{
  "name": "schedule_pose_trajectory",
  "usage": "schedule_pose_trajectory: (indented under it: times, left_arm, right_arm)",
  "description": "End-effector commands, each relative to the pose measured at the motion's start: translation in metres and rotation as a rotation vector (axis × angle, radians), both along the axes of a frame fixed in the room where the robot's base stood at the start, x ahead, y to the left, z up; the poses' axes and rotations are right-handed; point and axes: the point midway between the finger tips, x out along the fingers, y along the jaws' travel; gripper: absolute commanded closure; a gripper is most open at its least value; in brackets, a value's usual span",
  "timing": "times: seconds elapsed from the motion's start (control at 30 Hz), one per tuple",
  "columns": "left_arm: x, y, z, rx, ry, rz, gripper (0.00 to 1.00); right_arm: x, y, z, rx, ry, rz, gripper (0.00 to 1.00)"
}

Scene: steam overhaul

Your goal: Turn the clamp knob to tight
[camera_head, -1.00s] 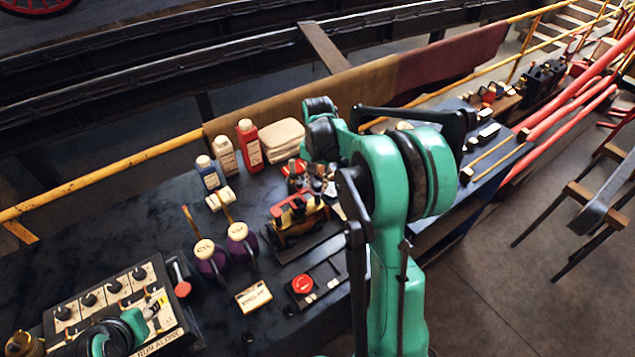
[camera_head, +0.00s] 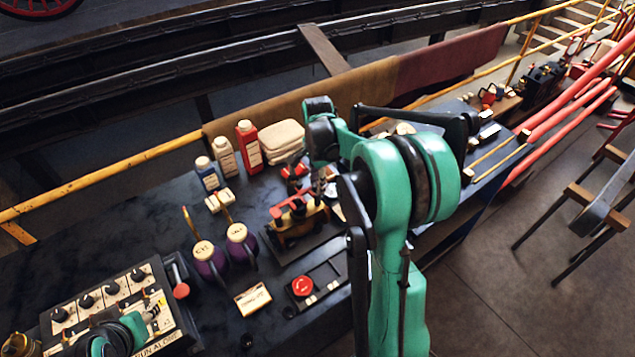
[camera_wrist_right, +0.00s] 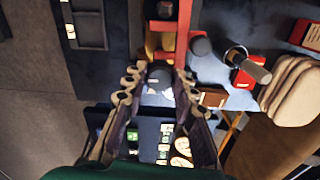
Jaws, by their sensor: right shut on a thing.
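The clamp is a red frame over a brass-coloured body (camera_head: 297,218) on a dark base, mid-bench in the head view. Its red frame (camera_wrist_right: 183,35) also shows at the top of the right wrist view. In the head view the right gripper (camera_head: 326,182) is small and partly behind my teal arm. My left arm shows at the lower left; its finger state is unclear around the left gripper (camera_head: 150,315).
Two purple cans (camera_head: 238,234), a small sign (camera_head: 253,299) and a red button box (camera_head: 303,286) stand close to the clamp. Bottles (camera_head: 248,145) and folded cloths (camera_head: 283,138) are behind. A control panel (camera_head: 105,290) is at the left. The bench's left middle is clear.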

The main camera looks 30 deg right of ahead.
Motion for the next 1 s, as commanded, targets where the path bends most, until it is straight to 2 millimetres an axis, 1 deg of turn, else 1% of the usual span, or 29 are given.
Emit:
schedule_pose_trajectory:
  times: [0.2,0.57,0.6,0.63,0.67,1.0]
  left_arm:
    - [0.0001,0.0000,-0.0001,0.000,0.000,0.000,0.60]
    - [0.0000,0.0000,-0.0001,0.000,0.000,0.000,0.60]
    - [0.0000,0.0000,-0.0001,0.000,0.000,0.000,0.60]
    - [0.0000,0.0000,-0.0001,0.000,0.000,0.000,0.60]
    - [0.0000,0.0000,-0.0001,0.000,0.000,0.000,0.60]
    - [0.0000,0.0000,-0.0003,0.000,0.000,0.000,0.60]
  right_arm:
    - [0.0008,-0.0006,0.0007,-0.001,-0.002,-0.030,1.00]
    - [0.0008,-0.0006,0.0008,-0.001,-0.002,-0.032,1.00]
    - [0.0008,-0.0006,0.0007,-0.001,-0.002,-0.032,0.65]
    - [0.0008,-0.0005,0.0007,-0.001,-0.002,-0.032,0.57]
    - [0.0007,-0.0005,0.0007,-0.001,-0.002,-0.032,0.52]
    - [0.0002,-0.0002,0.0028,0.000,-0.001,-0.031,0.52]
